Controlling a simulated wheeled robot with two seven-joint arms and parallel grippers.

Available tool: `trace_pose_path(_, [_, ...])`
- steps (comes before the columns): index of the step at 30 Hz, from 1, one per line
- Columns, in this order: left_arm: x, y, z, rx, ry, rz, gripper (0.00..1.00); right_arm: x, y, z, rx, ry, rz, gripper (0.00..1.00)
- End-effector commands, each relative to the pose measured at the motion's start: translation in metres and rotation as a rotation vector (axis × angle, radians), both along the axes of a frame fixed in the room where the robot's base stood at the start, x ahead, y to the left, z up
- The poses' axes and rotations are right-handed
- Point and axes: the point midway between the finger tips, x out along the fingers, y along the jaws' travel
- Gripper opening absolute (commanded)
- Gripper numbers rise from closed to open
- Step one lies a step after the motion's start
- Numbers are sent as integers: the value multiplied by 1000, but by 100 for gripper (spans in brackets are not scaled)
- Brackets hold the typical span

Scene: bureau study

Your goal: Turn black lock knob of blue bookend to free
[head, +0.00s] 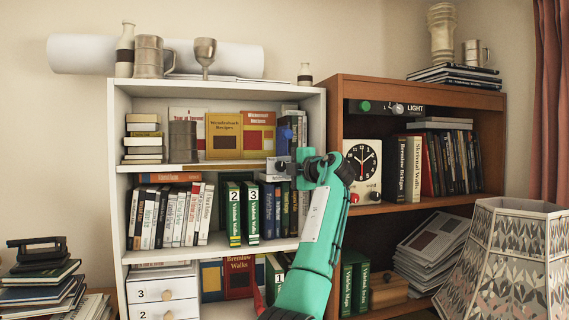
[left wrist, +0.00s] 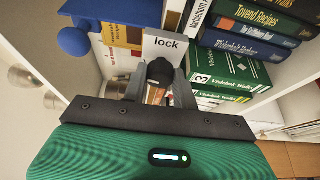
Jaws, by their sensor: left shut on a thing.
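The blue bookend (head: 285,138) stands on the upper shelf of the white bookcase; its blue parts, including a round ball (left wrist: 75,41), show at the upper left in the left wrist view. A white plate marked "lock" (left wrist: 165,47) is just behind the black lock knob (left wrist: 160,71). My left gripper (head: 280,168) reaches up to the shelf edge, and in the left wrist view its fingers (left wrist: 158,88) are shut on the knob, one on each side. In the head view the gripper hides the knob. My right gripper is in neither view.
Books stand close by on the shelf below, including green volumes 2 and 3 (head: 242,213). A brown bookcase (head: 415,93) with a clock (head: 362,168) adjoins at the right. A patterned lampshade (head: 510,262) fills the lower right.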

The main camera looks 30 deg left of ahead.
Motion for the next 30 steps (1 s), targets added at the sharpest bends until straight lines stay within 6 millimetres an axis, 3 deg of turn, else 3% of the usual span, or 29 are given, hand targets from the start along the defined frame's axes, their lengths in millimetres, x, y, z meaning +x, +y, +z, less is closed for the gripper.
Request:
trace_pose_path(12, [0,-1,1,-116,-136,-2,6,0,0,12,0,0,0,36])
trace_pose_path(28, [0,0,0,-133,-154,-1,6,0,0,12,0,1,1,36])
trace_pose_path(29, [0,0,0,-132,-153,-1,30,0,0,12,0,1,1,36])
trace_pose_path(30, [0,0,0,-132,-153,-1,38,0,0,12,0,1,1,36])
